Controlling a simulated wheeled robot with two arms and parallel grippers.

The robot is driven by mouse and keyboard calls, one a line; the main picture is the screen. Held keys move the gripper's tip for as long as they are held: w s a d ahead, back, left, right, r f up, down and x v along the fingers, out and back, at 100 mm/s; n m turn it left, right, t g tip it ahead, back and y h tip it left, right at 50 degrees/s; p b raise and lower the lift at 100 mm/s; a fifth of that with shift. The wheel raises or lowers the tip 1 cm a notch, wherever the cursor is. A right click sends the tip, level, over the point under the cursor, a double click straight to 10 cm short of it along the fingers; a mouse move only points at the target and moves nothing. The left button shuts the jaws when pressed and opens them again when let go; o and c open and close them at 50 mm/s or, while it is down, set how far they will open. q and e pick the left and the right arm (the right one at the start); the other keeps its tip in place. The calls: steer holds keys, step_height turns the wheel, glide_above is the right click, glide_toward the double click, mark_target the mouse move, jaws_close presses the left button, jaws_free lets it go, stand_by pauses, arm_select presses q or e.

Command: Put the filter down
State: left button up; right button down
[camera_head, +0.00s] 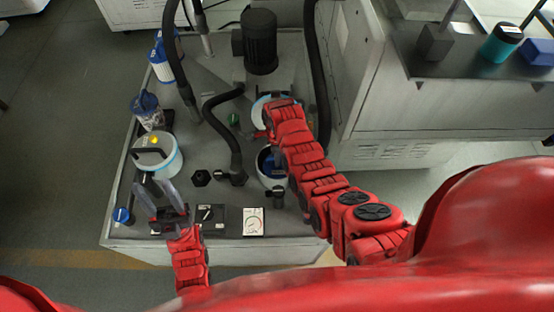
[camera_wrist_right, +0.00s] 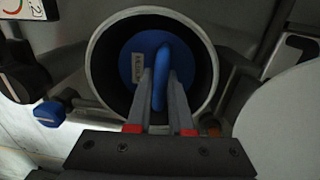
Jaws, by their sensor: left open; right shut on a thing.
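In the right wrist view, the filter shows as a round blue cap (camera_wrist_right: 139,55) with a raised blue handle and a small pale label. It sits inside a dark round opening with a pale rim (camera_wrist_right: 98,55). My right gripper (camera_wrist_right: 159,80) is shut on the handle. In the head view my right arm hides most of this gripper, and I cannot tell how deep the filter sits. An open pale canister (camera_head: 263,178) with blue inside stands beside the arm. My left gripper (camera_head: 154,188) is open and empty, just in front of the lidded bucket (camera_head: 168,168).
On the grey bench (camera_head: 225,255) stand a black motor (camera_head: 260,42), a black hose (camera_head: 232,135), a white-and-blue cartridge (camera_head: 162,65), a blue-topped jar (camera_head: 147,112) and a dial plate (camera_head: 254,222). A grey cabinet (camera_head: 365,115) borders it on the right.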

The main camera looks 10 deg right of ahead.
steer(key=shift+s+f, duration=0.1)
steer(key=shift+f, duration=0.85)
steer(key=c, duration=0.8)
jaws_free()
steer(key=shift+r, duration=0.25)
steer(key=r, duration=0.2)
steer(key=r+b, duration=0.1)
steer(key=r, duration=0.2)
steer(key=w+r+b, duration=0.1)
steer(key=r, duration=0.1)
steer(key=shift+r, duration=0.3)
step_height(320, 180, up, 4)
steer(key=p, duration=0.2)
steer(key=shift+p, duration=0.4)
